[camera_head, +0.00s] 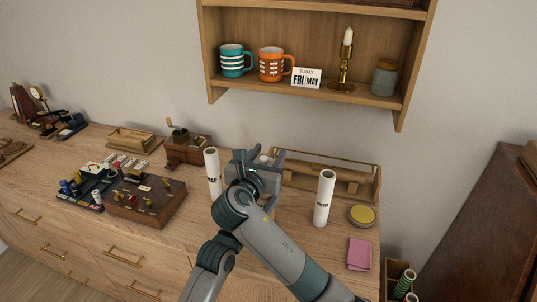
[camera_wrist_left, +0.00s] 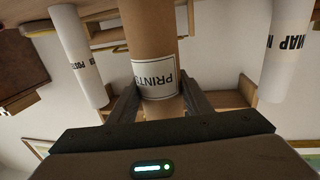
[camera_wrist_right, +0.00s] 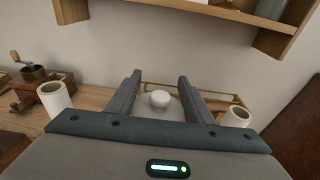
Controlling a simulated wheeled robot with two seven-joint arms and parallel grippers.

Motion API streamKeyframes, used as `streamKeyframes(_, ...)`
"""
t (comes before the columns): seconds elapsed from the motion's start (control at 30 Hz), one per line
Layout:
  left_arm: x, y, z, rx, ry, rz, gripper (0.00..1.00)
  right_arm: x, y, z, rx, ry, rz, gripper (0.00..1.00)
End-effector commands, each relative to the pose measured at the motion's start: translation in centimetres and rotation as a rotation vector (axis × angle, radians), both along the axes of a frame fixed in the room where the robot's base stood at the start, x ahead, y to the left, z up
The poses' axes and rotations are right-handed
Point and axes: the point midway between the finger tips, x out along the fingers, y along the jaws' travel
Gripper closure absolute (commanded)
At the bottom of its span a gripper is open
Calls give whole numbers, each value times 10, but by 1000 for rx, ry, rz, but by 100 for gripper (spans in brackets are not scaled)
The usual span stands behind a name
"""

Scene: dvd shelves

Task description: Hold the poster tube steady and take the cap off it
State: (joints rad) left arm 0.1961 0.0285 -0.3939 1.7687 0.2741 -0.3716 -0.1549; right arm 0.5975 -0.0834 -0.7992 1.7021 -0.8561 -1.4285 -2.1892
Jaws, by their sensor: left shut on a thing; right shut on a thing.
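The poster tube is brown cardboard with a white "PRINTS" label and stands out in the left wrist view (camera_wrist_left: 150,38). My left gripper (camera_wrist_left: 155,100) is shut around it near the label. In the head view the tube and left gripper are hidden behind my right arm. My right gripper (camera_wrist_right: 158,92) is shut on the white cap (camera_wrist_right: 160,99), whose round knob shows between the fingers. In the head view my right gripper (camera_head: 262,163) is over the back of the counter. Whether the cap still touches the tube is hidden.
White labelled tubes stand on the counter left (camera_head: 213,172) and right (camera_head: 324,198) of my right gripper. A wooden rack (camera_head: 335,178) lies behind. A yellow-lidded tin (camera_head: 361,215) and pink cloth (camera_head: 359,254) are at right. A wall shelf (camera_head: 300,86) hangs above.

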Motion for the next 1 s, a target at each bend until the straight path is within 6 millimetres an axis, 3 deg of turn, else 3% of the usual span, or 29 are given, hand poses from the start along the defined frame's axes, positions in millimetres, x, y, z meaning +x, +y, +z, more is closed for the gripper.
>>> streamKeyframes(0.43,0,0,0,0,1,0,95,0,0,37,2,-2,1,80)
streamKeyframes(0.73,0,0,0,0,1,0,95,0,0,40,0,0,0,80)
streamKeyframes(0.77,0,0,0,0,1,0,53,0,0,40,0,0,0,80)
streamKeyframes(0.8,0,0,0,0,1,0,43,0,0,40,0,0,0,80)
streamKeyframes(0.87,0,0,0,0,1,0,33,0,0,40,0,0,0,80)
streamKeyframes(1.0,0,0,0,0,1,0,33,0,0,40,0,0,0,80)
